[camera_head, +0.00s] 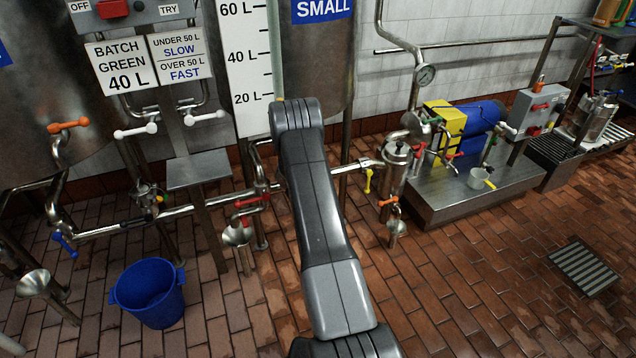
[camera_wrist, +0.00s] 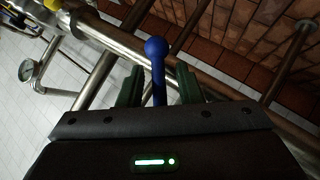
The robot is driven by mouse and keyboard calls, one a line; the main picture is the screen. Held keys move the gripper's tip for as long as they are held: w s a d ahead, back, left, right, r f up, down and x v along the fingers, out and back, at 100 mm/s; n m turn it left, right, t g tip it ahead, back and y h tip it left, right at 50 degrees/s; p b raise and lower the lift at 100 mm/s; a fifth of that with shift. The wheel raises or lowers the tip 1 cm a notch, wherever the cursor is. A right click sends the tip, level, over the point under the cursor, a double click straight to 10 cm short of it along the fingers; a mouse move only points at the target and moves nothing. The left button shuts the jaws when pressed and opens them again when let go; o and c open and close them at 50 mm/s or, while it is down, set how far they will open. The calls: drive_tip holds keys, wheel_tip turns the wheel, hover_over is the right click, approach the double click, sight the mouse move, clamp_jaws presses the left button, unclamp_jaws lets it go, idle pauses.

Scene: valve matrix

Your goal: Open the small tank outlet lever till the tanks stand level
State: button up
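In the wrist view a blue lever with a round knob (camera_wrist: 156,48) points up between the two dark green fingers of my gripper (camera_wrist: 160,80). The gripper is open around the lever, with a gap on each side. In the head view the small tank (camera_head: 318,70) is at top centre, its sign reading SMALL. A white scale board (camera_head: 247,60) marked 20 to 60 L stands beside it with a clear tube (camera_head: 275,50); I cannot read the level. My arm hides this lever and my gripper in the head view.
A big steel tank (camera_head: 45,120) stands left, with another blue lever (camera_head: 65,245) below it. A pipe (camera_head: 190,210) runs low with red, yellow and orange levers. A blue bucket (camera_head: 150,292) sits on the brick floor. A pump skid (camera_head: 470,190) stands right. Floor front right is clear around a drain (camera_head: 585,268).

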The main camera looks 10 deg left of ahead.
drive_tip(key=shift+r, duration=0.1)
drive_tip(key=p+v, duration=0.3)
drive_tip(key=v, duration=1)
drive_tip(key=shift+s, duration=0.35)
